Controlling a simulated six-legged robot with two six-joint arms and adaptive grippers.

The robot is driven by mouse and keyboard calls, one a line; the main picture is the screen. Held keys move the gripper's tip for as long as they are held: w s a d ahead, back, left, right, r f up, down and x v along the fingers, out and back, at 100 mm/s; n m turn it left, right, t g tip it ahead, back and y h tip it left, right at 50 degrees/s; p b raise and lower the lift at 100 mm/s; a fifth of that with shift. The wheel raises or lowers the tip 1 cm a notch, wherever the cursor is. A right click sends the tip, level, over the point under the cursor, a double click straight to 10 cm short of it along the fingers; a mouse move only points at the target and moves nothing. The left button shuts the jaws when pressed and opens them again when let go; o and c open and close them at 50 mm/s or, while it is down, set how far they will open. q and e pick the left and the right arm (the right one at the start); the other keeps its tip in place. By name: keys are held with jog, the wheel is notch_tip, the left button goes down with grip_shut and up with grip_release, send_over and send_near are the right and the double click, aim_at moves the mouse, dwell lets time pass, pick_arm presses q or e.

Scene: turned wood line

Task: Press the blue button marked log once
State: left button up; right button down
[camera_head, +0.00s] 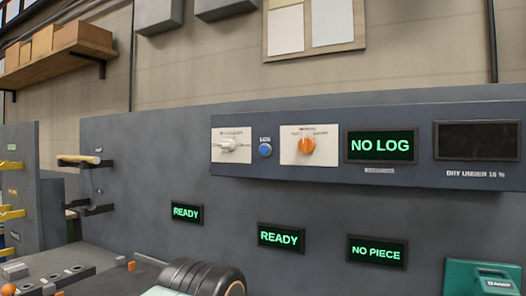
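The blue button (265,150) is a small round cap on the dark raised control panel (375,108). A small label above it appears to read LOG. It sits between a white plate with a pale knob (228,144) on its left and a white plate with an orange knob (306,145) on its right. Nothing covers the button or touches it. A lit green display (379,146) to the right reads NO LOG. Neither of my grippers shows in the head view.
Lower displays read READY (187,213), READY (281,237) and NO PIECE (377,251). A dark screen (477,141) sits at the panel's right. A green case (460,274) stands lower right. Pegs holding a pale wooden piece (79,159) stick out at left. Space before the button looks clear.

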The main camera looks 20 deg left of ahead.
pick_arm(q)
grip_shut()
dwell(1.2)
